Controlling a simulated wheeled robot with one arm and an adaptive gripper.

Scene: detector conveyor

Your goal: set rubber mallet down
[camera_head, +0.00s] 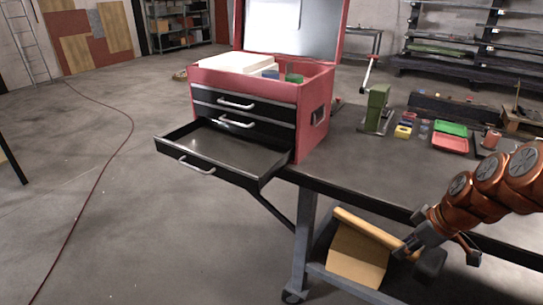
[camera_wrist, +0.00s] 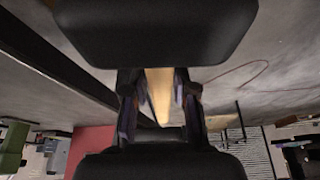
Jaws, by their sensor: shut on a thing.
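The rubber mallet has a pale wooden handle (camera_head: 395,243) and a black head (camera_head: 430,264). My gripper (camera_head: 425,240) is at the lower right of the head view, shut on the mallet's handle. The handle also shows in the wrist view (camera_wrist: 158,95), as a tan strip between my fingers (camera_wrist: 160,108). The mallet is held in front of the workbench (camera_head: 345,165), below its top edge. Part of the handle is hidden by my gripper. The large black shapes in the wrist view hide much of the scene.
A red tool chest (camera_head: 312,145) stands on the bench's left end, with its lower drawer (camera_head: 225,150) pulled out. A green press (camera_head: 376,108), a green tray (camera_head: 450,128) and a red tray (camera_head: 449,143) are farther back. A cardboard box (camera_head: 355,260) is underneath. The bench's front middle is clear.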

